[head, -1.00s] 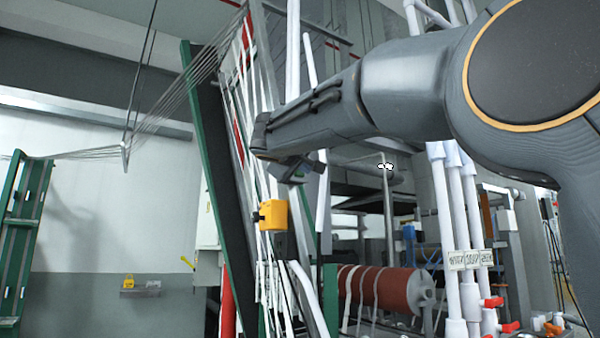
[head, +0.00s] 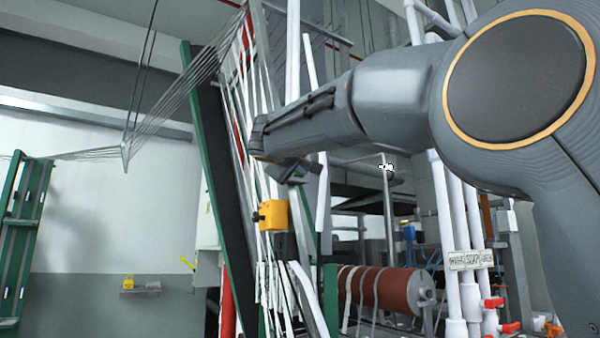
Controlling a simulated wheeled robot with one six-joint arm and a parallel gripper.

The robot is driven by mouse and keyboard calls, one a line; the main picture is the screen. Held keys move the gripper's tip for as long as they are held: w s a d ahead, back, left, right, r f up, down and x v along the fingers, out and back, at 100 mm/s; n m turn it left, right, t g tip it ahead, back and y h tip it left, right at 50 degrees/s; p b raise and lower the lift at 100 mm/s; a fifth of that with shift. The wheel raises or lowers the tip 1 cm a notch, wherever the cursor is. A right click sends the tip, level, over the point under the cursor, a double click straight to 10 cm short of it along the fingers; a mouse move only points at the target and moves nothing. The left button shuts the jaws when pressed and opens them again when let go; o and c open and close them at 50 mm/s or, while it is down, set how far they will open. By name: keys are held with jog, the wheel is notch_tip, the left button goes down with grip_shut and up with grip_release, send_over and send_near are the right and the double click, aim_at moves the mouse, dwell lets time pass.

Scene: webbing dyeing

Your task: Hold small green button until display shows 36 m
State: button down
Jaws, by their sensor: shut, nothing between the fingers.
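My gripper (head: 292,172) is at the end of my arm, left of centre and in front of the slanted frame with white webbing. It is small and dark here, and it looks shut and empty. A small dark, slightly greenish patch shows close beside the fingers; I cannot tell whether it is a button, a display or part of the gripper. A yellow box (head: 273,215) with a dark knob on its left side hangs a little below the gripper, apart from it. I can make out no green button and no readable display.
The green frame (head: 207,150) with white webbing strands (head: 240,110) rises behind the gripper. A red-brown roller (head: 385,289) and white pipes (head: 470,290) with red valve handles stand at lower right. A small wall shelf (head: 140,291) is at lower left.

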jog(key=shift+w+a, duration=0.2)
jog(key=shift+w, duration=0.1)
dwell(4.1)
jog(key=shift+s, duration=0.1)
dwell(0.6)
jog(key=shift+s+d+b, duration=0.5)
jog(key=shift+s+b, duration=0.15)
jog(key=shift+b, duration=0.2)
jog(key=shift+s+d+b, duration=0.7)
jog(key=shift+s+b, duration=0.2)
jog(key=shift+s, duration=0.15)
jog(key=shift+s+d+b, duration=0.7)
jog(key=shift+s+b, duration=0.15)
jog(key=shift+s, duration=0.2)
